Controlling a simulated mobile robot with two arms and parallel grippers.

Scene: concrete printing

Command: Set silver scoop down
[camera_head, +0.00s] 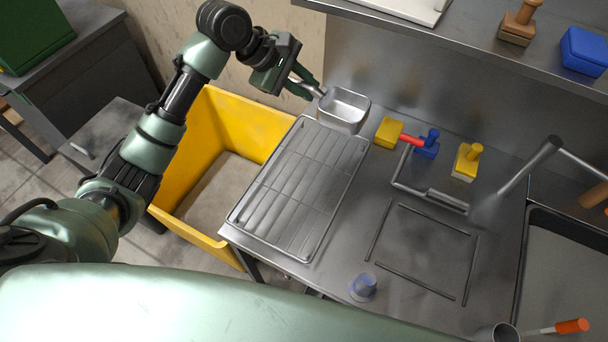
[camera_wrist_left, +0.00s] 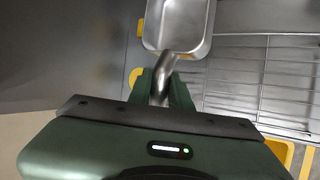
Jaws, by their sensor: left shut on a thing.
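The silver scoop (camera_head: 343,109) has a square metal pan and a curved handle. In the head view it is at the back of the metal table, just past the far end of the wire rack (camera_head: 305,187). My left gripper (camera_head: 308,88) is shut on the scoop's handle. In the left wrist view the handle runs between the fingers (camera_wrist_left: 161,88) and the scoop's pan (camera_wrist_left: 178,24) points away, open side up. I cannot tell whether the pan touches the table. My right gripper is not in view.
A yellow bin (camera_head: 236,121) stands left of the table. Right of the scoop are a yellow block (camera_head: 388,133), a blue-and-red tool (camera_head: 428,144) and a yellow-handled stamp (camera_head: 466,162). A shelf (camera_head: 460,50) overhangs the back.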

